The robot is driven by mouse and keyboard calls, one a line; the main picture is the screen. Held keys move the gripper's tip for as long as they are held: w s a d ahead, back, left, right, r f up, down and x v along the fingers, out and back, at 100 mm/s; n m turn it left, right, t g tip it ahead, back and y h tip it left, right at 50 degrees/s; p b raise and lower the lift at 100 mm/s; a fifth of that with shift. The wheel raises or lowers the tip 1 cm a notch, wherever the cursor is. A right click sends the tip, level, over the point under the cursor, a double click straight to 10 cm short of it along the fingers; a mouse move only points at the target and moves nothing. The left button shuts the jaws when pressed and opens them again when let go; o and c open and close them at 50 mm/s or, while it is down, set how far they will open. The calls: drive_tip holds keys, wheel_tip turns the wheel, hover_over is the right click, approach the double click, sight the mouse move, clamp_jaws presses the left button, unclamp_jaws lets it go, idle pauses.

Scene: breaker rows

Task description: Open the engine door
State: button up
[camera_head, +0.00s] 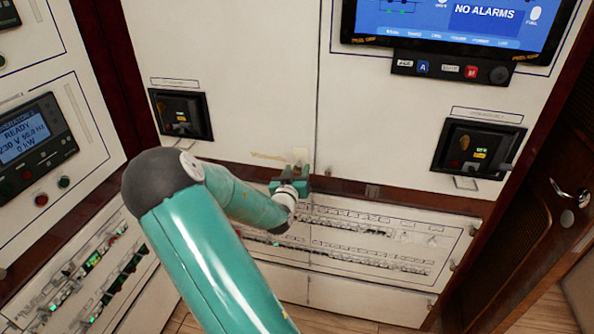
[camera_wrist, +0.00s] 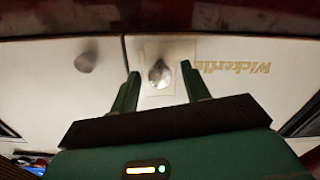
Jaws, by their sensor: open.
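My gripper (camera_head: 290,183) is open at the lower edge of the tall white cabinet panels, near the vertical seam between them. In the wrist view, the two green fingers of my gripper (camera_wrist: 161,88) stand apart on either side of a small metal knob (camera_wrist: 159,73) on a pale square plate. The fingers do not visibly grip the knob. The left white panel (camera_head: 240,60) and the right white panel (camera_head: 390,120) both look shut. No readable label shows which one is the engine door. My arm hides part of the lower left panel.
Breaker rows (camera_head: 370,262) lie below the panels. Black breakers sit at left (camera_head: 180,114) and right (camera_head: 478,148). A screen (camera_head: 455,20) hangs above. A brown door with a metal handle (camera_head: 570,192) stands at right. A second dull knob (camera_wrist: 86,62) shows in the wrist view.

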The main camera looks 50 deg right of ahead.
drive_tip(key=shift+w+d+f, duration=0.1)
drive_tip(key=shift+w+d, duration=0.1)
drive_tip(key=shift+d, duration=0.25)
clamp_jaws()
idle(1.1)
